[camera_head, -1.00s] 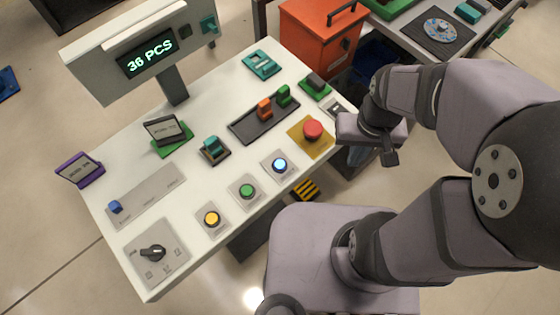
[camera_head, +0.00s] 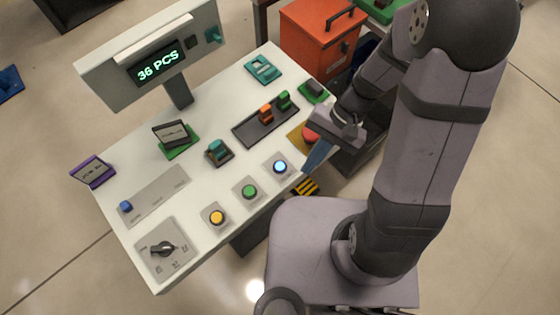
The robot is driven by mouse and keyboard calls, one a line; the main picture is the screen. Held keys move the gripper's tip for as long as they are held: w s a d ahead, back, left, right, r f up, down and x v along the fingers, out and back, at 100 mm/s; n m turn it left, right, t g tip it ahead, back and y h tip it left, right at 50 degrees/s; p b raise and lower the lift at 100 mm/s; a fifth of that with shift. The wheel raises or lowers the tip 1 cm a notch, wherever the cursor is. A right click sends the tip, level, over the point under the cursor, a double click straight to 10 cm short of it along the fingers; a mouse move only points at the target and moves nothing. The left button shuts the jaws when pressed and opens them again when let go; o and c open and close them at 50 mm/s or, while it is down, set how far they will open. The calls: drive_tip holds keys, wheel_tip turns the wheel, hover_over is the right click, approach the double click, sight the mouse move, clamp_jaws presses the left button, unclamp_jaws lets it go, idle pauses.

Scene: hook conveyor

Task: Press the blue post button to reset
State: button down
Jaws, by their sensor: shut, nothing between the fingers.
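The blue post button (camera_head: 280,167) is a round, lit blue-white button on a small grey plate, near the front edge of the white panel table. My gripper (camera_head: 317,158) is shut and empty, with its fingers pointing down just to the right of the blue button. A gap shows between the fingers and the button in this view; the gripper's height above the table is hard to tell.
A green button (camera_head: 249,191) and a yellow button (camera_head: 217,217) stand left of the blue one. A dark tray (camera_head: 258,128) with orange and green blocks lies behind. A display sign (camera_head: 160,62) reads 36 PCS. An orange box (camera_head: 315,45) stands beyond the table.

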sight(280, 167)
drive_tip(key=w+a+r+y, duration=0.2)
drive_tip(key=a+r+y, duration=0.1)
drive_tip(key=a, duration=0.3)
drive_tip(key=shift+w+a+r+y, duration=0.3)
drive_tip(key=shift+w+r, duration=0.1)
drive_tip(key=shift+r, duration=0.4)
drive_tip(key=shift+f, duration=0.15)
wheel_tip(280, 167, down, 9)
drive_tip(key=b, duration=0.7)
drive_tip(key=shift+r+b, duration=0.2)
drive_tip(key=shift+b, duration=0.15)
drive_tip(key=shift+f, duration=0.15)
idle(1.0)
drive_tip(key=shift+f+b, duration=0.25)
drive_tip(key=shift+b, duration=0.05)
